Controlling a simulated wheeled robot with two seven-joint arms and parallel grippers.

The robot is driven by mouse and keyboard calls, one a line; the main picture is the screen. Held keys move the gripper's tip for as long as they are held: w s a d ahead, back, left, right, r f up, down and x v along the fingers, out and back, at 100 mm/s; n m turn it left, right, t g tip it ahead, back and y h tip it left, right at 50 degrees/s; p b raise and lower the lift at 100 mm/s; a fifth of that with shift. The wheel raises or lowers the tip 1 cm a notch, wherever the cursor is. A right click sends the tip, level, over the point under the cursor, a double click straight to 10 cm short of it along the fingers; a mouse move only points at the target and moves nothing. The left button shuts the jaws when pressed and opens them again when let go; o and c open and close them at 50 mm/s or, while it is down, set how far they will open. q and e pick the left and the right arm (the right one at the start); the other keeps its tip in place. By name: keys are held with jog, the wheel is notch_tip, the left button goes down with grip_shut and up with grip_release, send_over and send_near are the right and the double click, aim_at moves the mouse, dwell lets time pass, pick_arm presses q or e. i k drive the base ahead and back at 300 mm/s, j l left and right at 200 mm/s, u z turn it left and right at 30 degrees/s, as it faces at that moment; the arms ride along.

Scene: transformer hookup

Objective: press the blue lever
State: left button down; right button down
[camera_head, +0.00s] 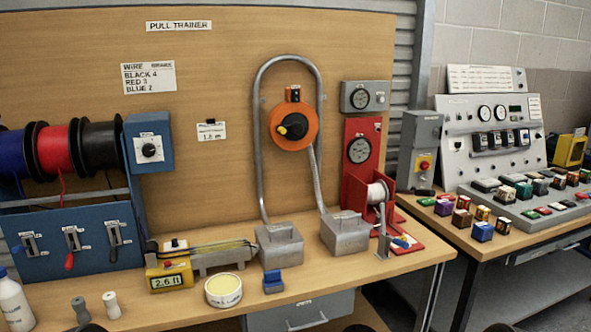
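A blue panel (85,262) at the left carries three levers in a row under the wire spools. The leftmost lever (28,245) is below the blue spool (12,155); its handle colour is hard to make out. The middle lever (70,255) has a red handle hanging down, and the right lever (113,240) has a dark handle. A small blue handle (401,241) also shows on a red base at the bench's right end. Neither gripper can be made out; only dark shapes show at the bottom edge.
A bent conduit (258,150) rises from metal boxes. A control console (495,150) stands right.

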aim_at(20, 249)
jog(key=u, duration=1.3)
jog(key=i+l+u, duration=0.35)
jog(key=i+j, duration=0.1)
jog(key=j, duration=0.3)
jog(key=i+j, duration=0.15)
jog(key=j, duration=0.2)
jog(key=i+j, duration=0.1)
jog(key=j, duration=0.3)
jog(key=i+j, duration=0.15)
jog(key=j, duration=0.25)
jog(key=i+j, duration=0.1)
jog(key=j, duration=0.3)
jog(key=z, duration=1.65)
